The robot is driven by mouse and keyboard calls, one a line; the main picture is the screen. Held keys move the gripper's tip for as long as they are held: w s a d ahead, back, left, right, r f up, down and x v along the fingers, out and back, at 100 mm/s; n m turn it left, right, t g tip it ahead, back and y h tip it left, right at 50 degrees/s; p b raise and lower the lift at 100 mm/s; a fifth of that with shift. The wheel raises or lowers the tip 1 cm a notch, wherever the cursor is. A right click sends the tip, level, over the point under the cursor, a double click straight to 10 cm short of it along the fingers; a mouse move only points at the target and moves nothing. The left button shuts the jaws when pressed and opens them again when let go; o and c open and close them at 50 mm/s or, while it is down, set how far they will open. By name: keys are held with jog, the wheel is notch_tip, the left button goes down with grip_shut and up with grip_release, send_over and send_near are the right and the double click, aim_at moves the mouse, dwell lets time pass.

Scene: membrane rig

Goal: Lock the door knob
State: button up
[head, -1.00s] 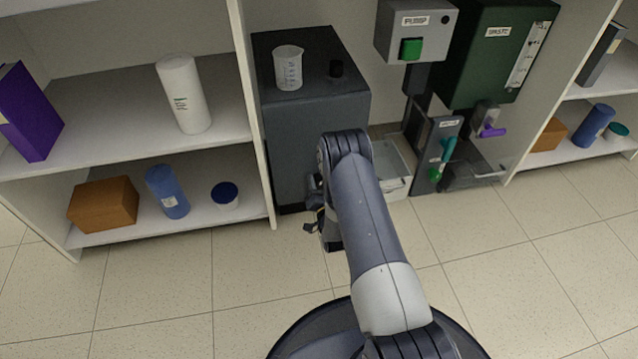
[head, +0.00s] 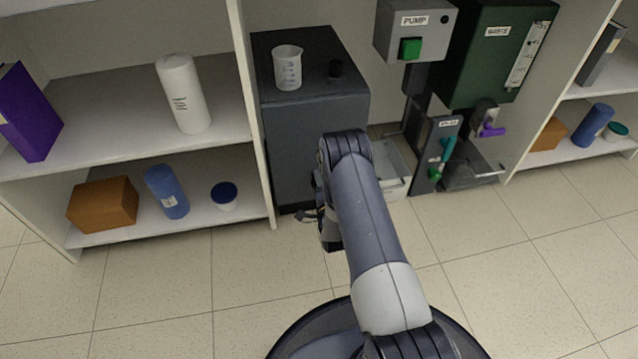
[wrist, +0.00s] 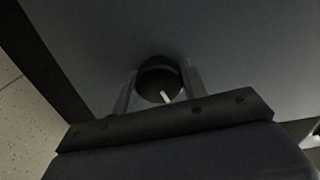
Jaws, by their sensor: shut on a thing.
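The door knob (wrist: 153,74) is round and dark, with a short white mark on its face. It sits on the grey front panel (wrist: 100,45) in the wrist view. The white mark is slightly tilted. My gripper (wrist: 160,84) is shut on the knob, one finger on each side. In the head view my arm hides the knob and most of the gripper. The dark grey cabinet (head: 290,130) stands behind my arm there.
Shelves (head: 225,150) stand close on the left. The pump box (head: 425,45) and green waste box (head: 490,60) are on the right. Floor in front is clear.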

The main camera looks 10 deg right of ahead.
jog(key=shift+f+m, duration=0.1)
jog(key=shift+m, duration=1.5)
jog(key=o, duration=1)
jog(key=shift+s, duration=0.15)
jog(key=s+p, duration=0.3)
jog(key=s, duration=0.7)
jog(key=shift+s+p, duration=0.3)
jog(key=shift+p, duration=0.05)
